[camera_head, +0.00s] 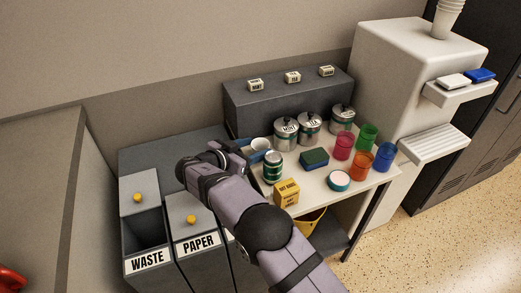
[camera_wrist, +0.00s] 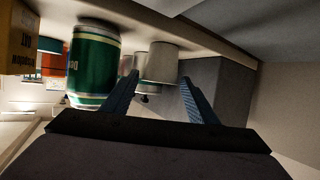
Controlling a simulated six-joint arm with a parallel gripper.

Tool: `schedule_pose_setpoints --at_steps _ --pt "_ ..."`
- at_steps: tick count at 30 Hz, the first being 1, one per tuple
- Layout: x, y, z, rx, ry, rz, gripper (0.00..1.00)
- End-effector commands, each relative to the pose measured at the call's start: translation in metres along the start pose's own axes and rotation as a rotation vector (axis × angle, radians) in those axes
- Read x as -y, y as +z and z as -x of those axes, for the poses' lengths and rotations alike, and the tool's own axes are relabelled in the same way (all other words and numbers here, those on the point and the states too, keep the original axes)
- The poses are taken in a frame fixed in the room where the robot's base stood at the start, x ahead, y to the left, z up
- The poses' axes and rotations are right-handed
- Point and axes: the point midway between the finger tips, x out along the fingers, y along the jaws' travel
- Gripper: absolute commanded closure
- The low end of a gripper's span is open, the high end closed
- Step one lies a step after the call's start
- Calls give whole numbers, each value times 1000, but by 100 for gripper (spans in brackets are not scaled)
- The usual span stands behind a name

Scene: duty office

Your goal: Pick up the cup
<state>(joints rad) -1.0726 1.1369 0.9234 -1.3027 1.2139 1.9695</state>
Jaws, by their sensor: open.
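A plain white cup (camera_head: 262,144) stands at the left end of the white table, and it shows pale grey in the wrist view (camera_wrist: 162,62). My gripper (camera_head: 249,149) is at that end of the table, beside the cup. In the wrist view my gripper (camera_wrist: 160,80) is open, with its two blue fingers spread and the cup ahead in the gap between their tips. I cannot tell whether either finger touches it. Pink (camera_head: 343,146), green (camera_head: 367,137), orange (camera_head: 361,166) and blue (camera_head: 384,157) tumblers stand at the table's right end.
A green can (camera_head: 272,167) stands close to my gripper, left of the fingers in the wrist view (camera_wrist: 93,65). A yellow box (camera_head: 287,193), a sponge (camera_head: 314,158), a round tin (camera_head: 339,181) and lidded canisters (camera_head: 285,135) share the table (camera_head: 308,205). Bins (camera_head: 197,212) stand left.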

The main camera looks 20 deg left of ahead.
Motion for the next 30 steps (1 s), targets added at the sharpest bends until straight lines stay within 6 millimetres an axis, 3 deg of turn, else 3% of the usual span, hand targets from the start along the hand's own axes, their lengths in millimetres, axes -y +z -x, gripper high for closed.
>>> schedule_pose_setpoints --at_steps 9,13,25,30 --pt "0 0 -7 -1 0 0 47" --pt "0 0 -6 -1 0 0 77" --pt "0 -2 -6 -1 -1 -1 78" --pt "0 -14 -1 -1 -1 -3 78"
